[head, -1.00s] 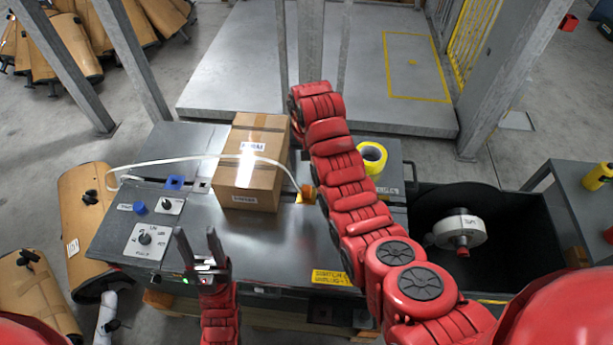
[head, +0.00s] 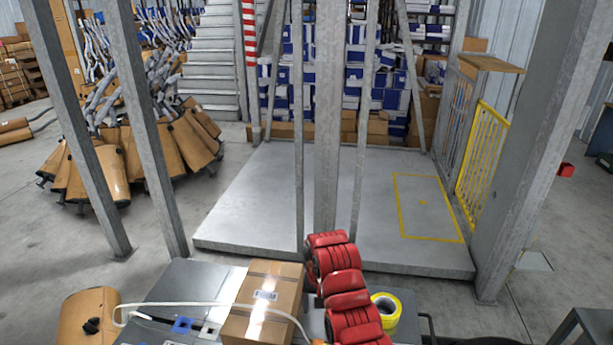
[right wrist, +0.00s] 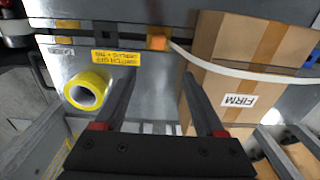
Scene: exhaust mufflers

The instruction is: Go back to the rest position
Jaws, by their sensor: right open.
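My right arm reaches up from the bottom of the head view, over the workbench (head: 205,275). Its hand is hidden behind the arm there. In the right wrist view my right gripper (right wrist: 160,75) is open, with nothing between its two dark fingers. A taped cardboard box (head: 263,300) stands on the bench left of the arm; it also shows in the right wrist view (right wrist: 265,45), to the right of the fingers. My left gripper is out of view.
A white strap (head: 195,303) crosses the box. A yellow tape roll (head: 386,306) lies on the bench right of my arm. Steel posts (head: 327,120) and a grey platform (head: 250,205) stand beyond the bench. Brown mufflers (head: 115,165) are piled at left.

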